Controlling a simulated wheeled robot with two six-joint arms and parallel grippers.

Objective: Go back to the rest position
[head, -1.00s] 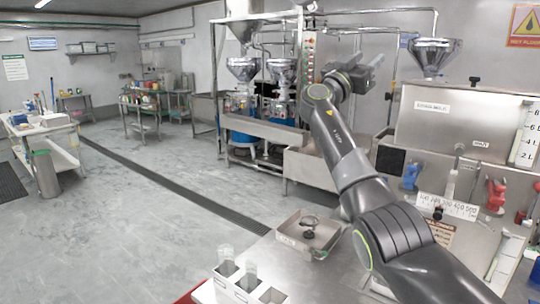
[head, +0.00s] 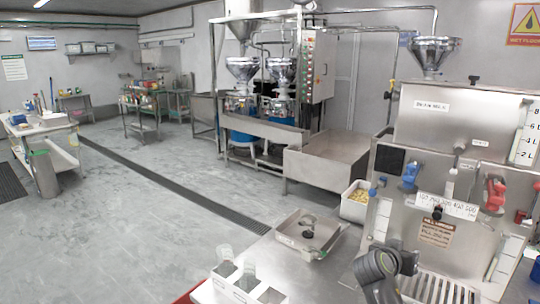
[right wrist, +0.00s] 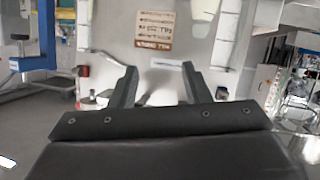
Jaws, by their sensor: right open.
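My right gripper (right wrist: 157,88) is in the right wrist view, with its two dark fingers apart and nothing between them. It points towards a steel surface with a printed sign (right wrist: 154,30). In the head view a dark part of my right arm (head: 384,268) shows low in front of the steel machine (head: 450,125); I cannot make out the fingers there. My left gripper is not in view.
A shallow steel tray (head: 285,238) with a dark tool lies on the steel table (head: 335,268). A white holder (head: 233,291) with clear cups stands at the front. A white bin (head: 354,211) with yellowish contents sits behind. Blue (head: 410,174) and red (head: 495,194) handles stick out from the machine.

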